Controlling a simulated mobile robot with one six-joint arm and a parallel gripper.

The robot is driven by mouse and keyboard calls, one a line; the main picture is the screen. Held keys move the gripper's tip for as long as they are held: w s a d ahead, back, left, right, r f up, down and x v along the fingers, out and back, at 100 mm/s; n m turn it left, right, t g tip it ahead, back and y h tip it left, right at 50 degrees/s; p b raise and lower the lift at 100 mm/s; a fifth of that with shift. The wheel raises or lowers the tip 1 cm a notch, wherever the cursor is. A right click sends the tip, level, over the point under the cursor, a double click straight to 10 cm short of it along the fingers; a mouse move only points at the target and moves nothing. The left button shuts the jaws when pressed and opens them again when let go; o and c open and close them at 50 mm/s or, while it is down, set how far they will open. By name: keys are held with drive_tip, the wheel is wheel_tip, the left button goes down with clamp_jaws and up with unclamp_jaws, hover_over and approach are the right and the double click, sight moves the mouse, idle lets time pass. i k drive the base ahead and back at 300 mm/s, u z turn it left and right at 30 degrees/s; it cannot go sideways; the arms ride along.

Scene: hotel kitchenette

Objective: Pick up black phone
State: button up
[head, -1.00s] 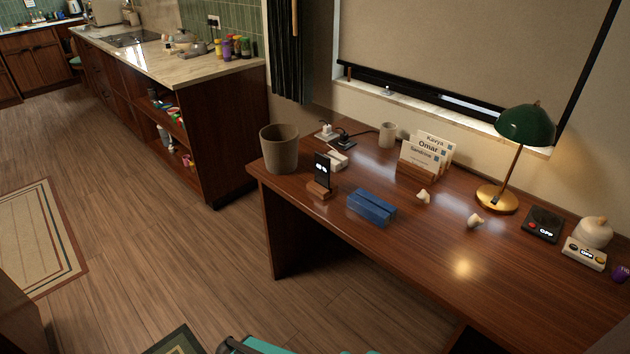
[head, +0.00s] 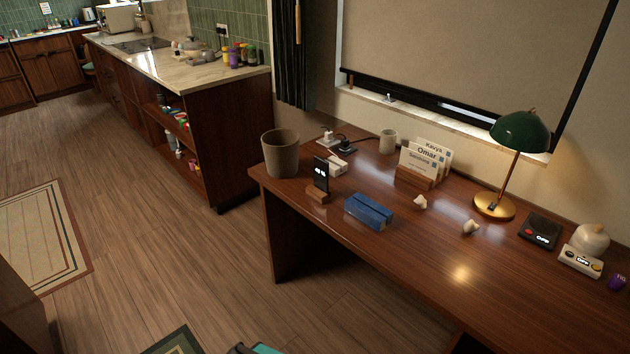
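The black phone (head: 321,172) stands upright on a small wooden stand (head: 318,196) near the left end of the brown desk (head: 420,250). Its screen is lit with small white marks. A taupe bin-like cup (head: 281,154) stands behind it to the left, and a blue box (head: 369,211) lies to its right, nearer the front edge. My gripper is not in view.
A white charger block (head: 337,165), a mug (head: 388,141), a card holder (head: 417,180), a green lamp (head: 520,132) and small white pieces (head: 420,202) are on the desk. Open wood floor (head: 190,260) lies left of the desk. A teal item (head: 262,349) shows at the bottom edge.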

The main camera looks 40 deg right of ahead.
sight(321, 167)
drive_tip(key=z, duration=0.1)
drive_tip(key=i, duration=0.95)
drive_tip(key=u, duration=0.05)
